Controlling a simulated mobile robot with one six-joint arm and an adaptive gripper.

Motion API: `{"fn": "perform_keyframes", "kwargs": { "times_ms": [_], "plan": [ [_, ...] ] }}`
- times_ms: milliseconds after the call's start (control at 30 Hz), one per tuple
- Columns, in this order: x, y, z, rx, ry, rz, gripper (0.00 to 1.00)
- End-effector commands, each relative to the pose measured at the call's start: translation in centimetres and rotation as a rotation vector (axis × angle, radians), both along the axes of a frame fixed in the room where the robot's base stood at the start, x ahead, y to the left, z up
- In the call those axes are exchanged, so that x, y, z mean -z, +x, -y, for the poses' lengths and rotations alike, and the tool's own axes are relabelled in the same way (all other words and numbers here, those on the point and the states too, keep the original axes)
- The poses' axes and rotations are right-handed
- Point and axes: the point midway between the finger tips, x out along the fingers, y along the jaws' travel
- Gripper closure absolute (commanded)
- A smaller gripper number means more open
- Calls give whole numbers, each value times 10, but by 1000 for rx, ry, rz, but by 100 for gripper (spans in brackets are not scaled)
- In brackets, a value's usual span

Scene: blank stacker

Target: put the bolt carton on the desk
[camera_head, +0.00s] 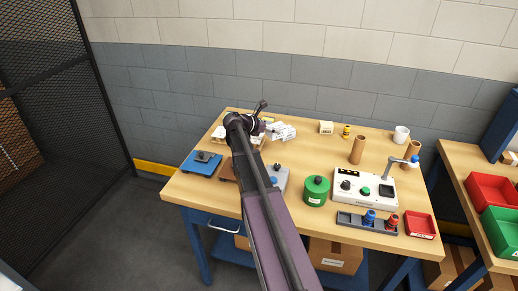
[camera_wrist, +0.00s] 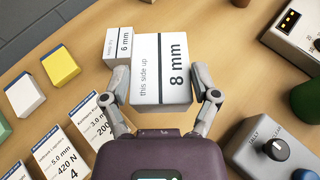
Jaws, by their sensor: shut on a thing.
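A white carton marked "8 mm" and "this side up" (camera_wrist: 176,42) is between the fingers of my gripper (camera_wrist: 160,84) in the wrist view. I take it as the bolt carton, though no bolt label shows. My gripper is shut on its two sides. I cannot tell whether the carton touches the desk or hangs just above it. A smaller white box marked "6 mm" (camera_wrist: 120,43) is close beside it. In the head view, my arm reaches over the wooden desk (camera_head: 240,113) and hides part of its back left.
Yellow (camera_wrist: 60,67) and white (camera_wrist: 25,95) blocks and several labelled cards (camera_wrist: 66,155) lie left of my gripper. A grey dial box (camera_wrist: 262,145) is close on the right. A green canister (camera_head: 316,190), a control box (camera_head: 364,187) and a white mug (camera_head: 401,134) also stand on the desk.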

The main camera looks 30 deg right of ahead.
Motion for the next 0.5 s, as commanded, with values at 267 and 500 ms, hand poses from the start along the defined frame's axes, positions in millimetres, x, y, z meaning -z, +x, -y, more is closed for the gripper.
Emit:
{"fn": "perform_keyframes", "kwargs": {
  "times_ms": [267,500],
  "plan": [
    [24,0,0,0,-1,0,82],
    [47,0,-1,0,-1,0,82]
  ]
}}
